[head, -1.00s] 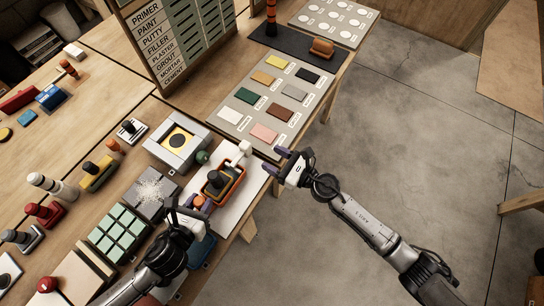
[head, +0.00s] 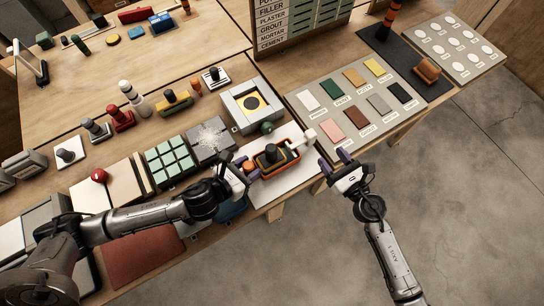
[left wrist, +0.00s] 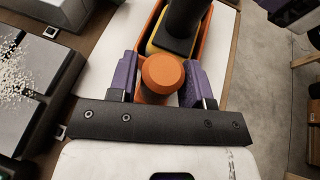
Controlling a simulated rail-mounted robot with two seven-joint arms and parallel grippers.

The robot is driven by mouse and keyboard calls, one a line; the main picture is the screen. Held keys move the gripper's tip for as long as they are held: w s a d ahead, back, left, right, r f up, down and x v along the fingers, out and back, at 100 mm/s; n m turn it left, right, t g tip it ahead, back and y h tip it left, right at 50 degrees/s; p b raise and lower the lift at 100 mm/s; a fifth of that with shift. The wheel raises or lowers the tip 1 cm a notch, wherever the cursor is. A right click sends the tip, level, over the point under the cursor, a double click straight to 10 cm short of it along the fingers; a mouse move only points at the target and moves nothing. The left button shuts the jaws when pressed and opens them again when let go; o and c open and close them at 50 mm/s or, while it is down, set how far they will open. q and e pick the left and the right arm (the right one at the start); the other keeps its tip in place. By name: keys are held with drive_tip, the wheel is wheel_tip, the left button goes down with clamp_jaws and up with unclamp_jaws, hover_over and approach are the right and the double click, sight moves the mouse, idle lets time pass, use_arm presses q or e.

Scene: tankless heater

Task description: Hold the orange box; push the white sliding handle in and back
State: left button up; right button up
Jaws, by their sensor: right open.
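The orange box (head: 291,160) is an orange tray-like body with a black knob and yellow part inside, on a white board (head: 290,183). The white sliding handle (head: 306,138) sticks out at its right end. My left gripper (head: 246,171) is at the box's left end. In the left wrist view its purple fingers (left wrist: 162,85) close on both sides of the round orange end knob (left wrist: 162,72) of the box, with little or no gap. My right gripper (head: 334,165) is open and empty, just right of and below the white handle, apart from it.
A board of colour samples (head: 362,105) lies to the right. A green-tiled pad (head: 168,161) and a speckled grey block (head: 211,138) are on the left. Open floor lies beyond the table's front edge.

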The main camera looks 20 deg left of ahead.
use_arm(q)
drive_tip(key=o, duration=0.3)
drive_tip(key=shift+r, duration=0.1)
drive_tip(key=v, duration=1.2)
idle(0.4)
